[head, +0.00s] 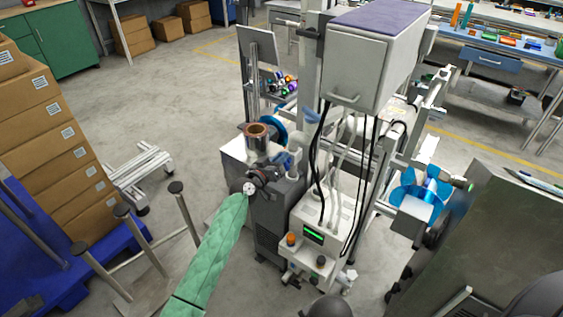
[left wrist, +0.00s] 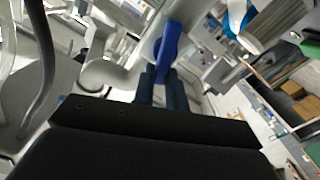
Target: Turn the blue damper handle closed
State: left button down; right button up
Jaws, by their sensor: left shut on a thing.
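The blue damper handle (left wrist: 169,45) shows in the left wrist view as a flat blue bar rising from between my left fingertips. In the head view a small blue piece (head: 284,160), which looks like the same handle, lies at the fingertips. My left gripper (head: 276,166) reaches in from the lower left on the green-sleeved arm, beside the copper-coloured cylinder. It also shows in the left wrist view (left wrist: 163,80), its dark fingers shut on the handle. The fingers hide the handle's lower part. My right gripper does not show.
A machine with a grey box (head: 357,65), hanging black cables and a white control unit (head: 325,232) stands right of the left gripper. A copper-coloured cylinder (head: 257,143) is just behind it. Cardboard boxes (head: 40,130) stack at the left. Open floor lies behind.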

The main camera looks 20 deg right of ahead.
pick_arm(q)
jog(key=shift+w+a+f+n+b, duration=0.25)
jog(key=shift+f+n, duration=0.15)
jog(key=shift+n, duration=1.8)
jog(key=shift+w+a+f+n+b, duration=0.1)
jog(key=shift+w+f+n+b, duration=0.25)
jog(key=shift+n, duration=1.85)
jog(key=shift+w+a+f+n+b, duration=0.15)
jog(key=shift+f+n, duration=0.3)
jog(key=shift+n, duration=1.75)
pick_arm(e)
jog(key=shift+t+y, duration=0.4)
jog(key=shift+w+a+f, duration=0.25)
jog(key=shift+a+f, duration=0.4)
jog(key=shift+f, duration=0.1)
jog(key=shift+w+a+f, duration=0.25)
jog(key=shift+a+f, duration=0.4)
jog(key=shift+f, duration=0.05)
pick_arm(q)
jog(key=c, duration=1.4)
grip_release()
jog(key=shift+c, duration=0.2)
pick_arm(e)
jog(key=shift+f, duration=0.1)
pick_arm(q)
jog(key=shift+s, duration=0.1)
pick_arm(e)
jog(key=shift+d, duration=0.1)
